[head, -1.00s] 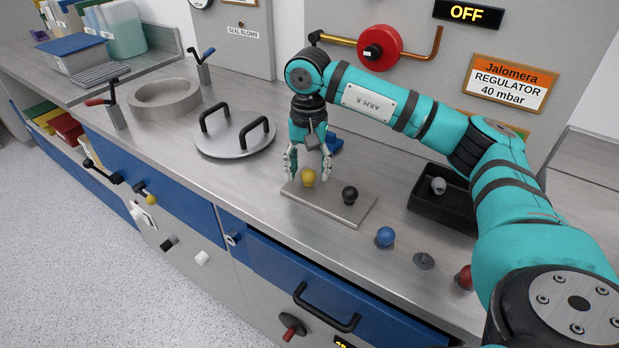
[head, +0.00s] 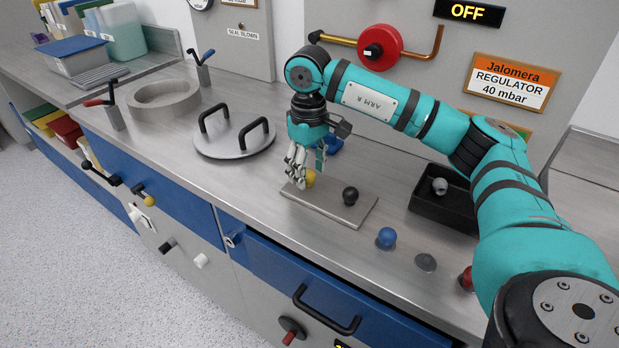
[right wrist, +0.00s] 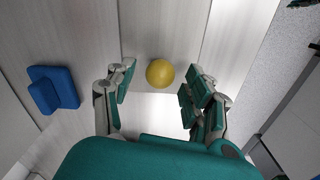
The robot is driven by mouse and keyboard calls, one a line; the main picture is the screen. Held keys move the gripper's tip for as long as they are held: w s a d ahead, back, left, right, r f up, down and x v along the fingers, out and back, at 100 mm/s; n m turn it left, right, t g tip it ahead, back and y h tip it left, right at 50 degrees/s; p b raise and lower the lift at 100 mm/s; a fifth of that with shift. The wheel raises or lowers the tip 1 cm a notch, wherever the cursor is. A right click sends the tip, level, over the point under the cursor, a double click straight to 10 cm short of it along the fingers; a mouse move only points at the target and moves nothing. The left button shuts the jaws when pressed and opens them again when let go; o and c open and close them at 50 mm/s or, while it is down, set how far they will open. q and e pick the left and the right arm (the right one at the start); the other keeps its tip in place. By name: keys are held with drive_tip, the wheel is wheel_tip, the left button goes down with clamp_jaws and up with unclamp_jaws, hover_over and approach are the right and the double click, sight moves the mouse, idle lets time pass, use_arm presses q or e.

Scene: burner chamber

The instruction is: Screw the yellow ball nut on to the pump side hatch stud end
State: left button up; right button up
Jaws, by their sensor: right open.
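The yellow ball nut (head: 311,179) sits on a flat metal plate (head: 323,208) on the bench, partly hidden by my fingers in the head view. My right gripper (head: 303,177) points down at it. In the right wrist view the yellow ball (right wrist: 160,73) shows in the gap between the two open finger sides (right wrist: 160,95), with clear space on both sides. My left gripper is not in view. I cannot tell for sure which part is the pump side hatch stud end.
A black ball (head: 350,195) stands on the same plate. A two-handled lid (head: 232,141) and a metal ring (head: 165,103) are at left.

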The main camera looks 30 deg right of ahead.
drive_tip(key=shift+n, duration=0.9)
drive_tip(key=shift+f+n+b, duration=0.35)
drive_tip(key=shift+n+b, duration=0.25)
drive_tip(key=shift+b, duration=0.25)
drive_tip(key=shift+r+n+b, duration=0.15)
drive_tip(key=shift+n+b, duration=0.15)
drive_tip(key=shift+r, duration=0.2)
